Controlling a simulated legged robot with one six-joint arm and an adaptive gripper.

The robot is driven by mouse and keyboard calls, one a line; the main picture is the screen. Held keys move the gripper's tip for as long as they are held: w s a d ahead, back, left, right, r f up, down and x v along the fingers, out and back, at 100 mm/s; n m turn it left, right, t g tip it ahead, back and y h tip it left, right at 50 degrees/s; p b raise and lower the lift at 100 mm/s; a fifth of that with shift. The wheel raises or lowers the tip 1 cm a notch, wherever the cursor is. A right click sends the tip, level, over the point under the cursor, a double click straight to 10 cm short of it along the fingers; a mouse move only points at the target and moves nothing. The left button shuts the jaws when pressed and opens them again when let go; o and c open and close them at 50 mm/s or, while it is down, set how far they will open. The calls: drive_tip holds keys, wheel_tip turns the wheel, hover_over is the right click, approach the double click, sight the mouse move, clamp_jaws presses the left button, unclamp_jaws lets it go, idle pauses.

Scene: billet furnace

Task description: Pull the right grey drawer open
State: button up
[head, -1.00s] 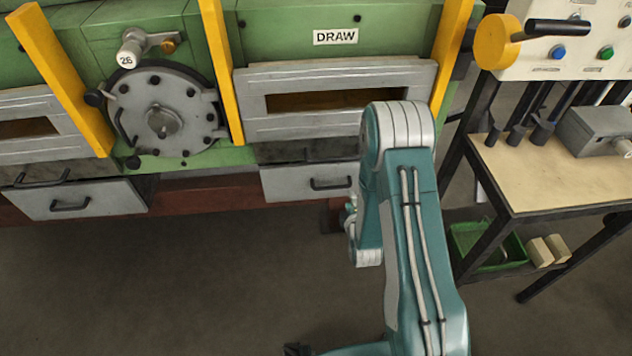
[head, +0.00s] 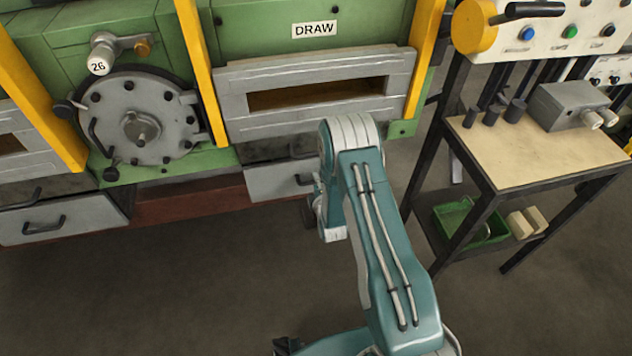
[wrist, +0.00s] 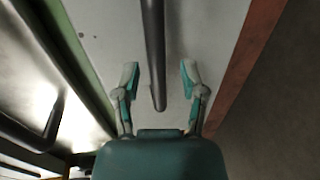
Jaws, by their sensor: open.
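The right grey drawer (head: 268,184) sits low under the green furnace body in the head view, its right part hidden behind my arm. Its dark handle (head: 304,180) shows just left of my arm. In the wrist view the pale drawer front (wrist: 212,35) fills the middle, with the dark handle bar (wrist: 154,45) running down between the fingers. My gripper (wrist: 159,70) is open, one finger on each side of the bar. No clear contact shows. In the head view the gripper is mostly hidden by my arm.
A left grey drawer (head: 62,222) with a black handle is at the lower left. A workbench (head: 545,150) with a green bin (head: 470,222) on its shelf stands to the right. The control panel (head: 560,32) is above it. The dark floor in front is clear.

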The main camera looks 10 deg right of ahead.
drive_tip(key=shift+w+d, duration=0.15)
drive_tip(key=shift+w, duration=0.1)
drive_tip(key=shift+w+d+f, duration=0.1)
drive_tip(key=shift+d, duration=0.55)
drive_tip(key=shift+a, duration=0.15)
clamp_jaws()
drive_tip(key=shift+a, duration=0.25)
drive_tip(key=shift+s, duration=0.2)
